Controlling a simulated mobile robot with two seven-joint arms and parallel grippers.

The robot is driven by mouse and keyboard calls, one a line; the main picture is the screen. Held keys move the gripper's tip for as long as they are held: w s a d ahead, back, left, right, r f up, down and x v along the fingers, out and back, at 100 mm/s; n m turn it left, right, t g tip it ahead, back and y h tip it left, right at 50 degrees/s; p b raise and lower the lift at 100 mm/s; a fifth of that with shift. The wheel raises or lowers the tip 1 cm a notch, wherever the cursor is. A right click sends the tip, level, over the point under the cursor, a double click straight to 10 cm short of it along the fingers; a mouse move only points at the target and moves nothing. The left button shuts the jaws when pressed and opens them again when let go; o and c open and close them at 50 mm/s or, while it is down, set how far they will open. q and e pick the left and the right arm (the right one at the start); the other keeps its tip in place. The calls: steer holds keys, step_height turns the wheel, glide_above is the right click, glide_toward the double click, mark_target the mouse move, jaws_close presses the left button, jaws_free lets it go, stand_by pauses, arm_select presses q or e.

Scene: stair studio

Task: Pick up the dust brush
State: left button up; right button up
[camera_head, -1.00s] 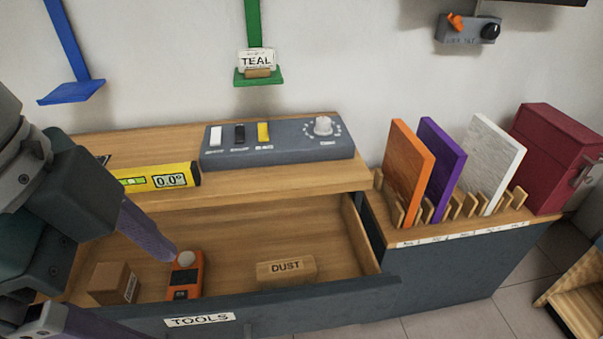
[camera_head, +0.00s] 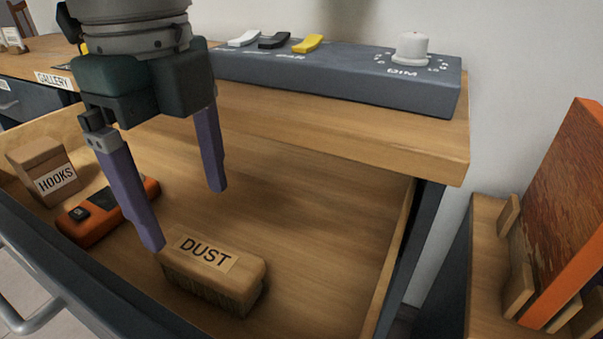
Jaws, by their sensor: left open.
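The dust brush (camera_head: 215,274) is a wooden block with bristles underneath and a label reading DUST. It lies on the floor of the open drawer (camera_head: 320,245), near the drawer's front. My left gripper (camera_head: 190,218) is open and empty, with two purple fingers pointing down into the drawer. Its nearer fingertip is at the brush's left end in the picture; I cannot tell whether they touch. The other finger is farther back, behind the brush. My right gripper is not in view.
An orange and black device (camera_head: 98,214) and a small HOOKS box (camera_head: 45,170) lie in the drawer to the left. The tabletop edge (camera_head: 400,138) overhangs the drawer's back, with a grey switch panel (camera_head: 350,78) on it. An orange board (camera_head: 568,220) stands at right.

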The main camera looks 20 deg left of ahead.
mark_target(204, 253)
arm_select(q)
step_height(204, 253, down, 2)
steer(key=shift+s+f+b, duration=0.1)
steer(key=shift+b, duration=0.2)
steer(key=shift+d+f+b, duration=0.1)
steer(key=shift+f+b, duration=0.25)
steer(key=shift+f, duration=0.3)
steer(key=f+b, duration=0.1)
steer(key=f, duration=0.1)
steer(key=f+b, duration=0.1)
steer(key=f, duration=0.1)
steer(key=shift+s+d+f+b, duration=0.15)
steer(key=shift+d+f+b, duration=0.05)
steer(key=shift+b, duration=0.2)
steer(key=shift+r, duration=0.1)
steer(key=shift+c, duration=0.5)
jaws_close()
